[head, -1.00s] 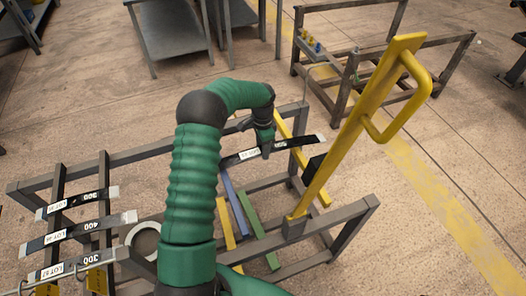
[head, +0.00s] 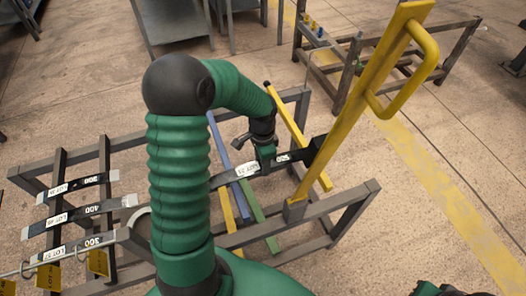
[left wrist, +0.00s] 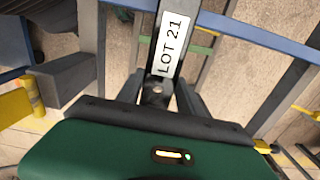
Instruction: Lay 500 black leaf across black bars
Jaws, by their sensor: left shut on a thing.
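The black leaf marked 500 (head: 286,158) has a white lot label. My left gripper (head: 265,163) is shut on it near its middle. The leaf lies above the blue bar (head: 219,140), green bar (head: 258,212) and yellow bar (head: 227,209) of the rack; whether it touches them I cannot tell. In the left wrist view its label (left wrist: 171,42) reads LOT 21 and the leaf runs away from my fingers. Two dark bars (head: 105,155) (head: 59,165) at the rack's left carry other black leaves.
Leaves marked 300 (head: 92,181), 400 (head: 94,209) and 300 (head: 96,241) lie at the left. A grey ring is partly behind my arm. A tall yellow lever (head: 362,92) rises right of the leaf, with a black block near its right end. Another rack (head: 345,85) stands behind.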

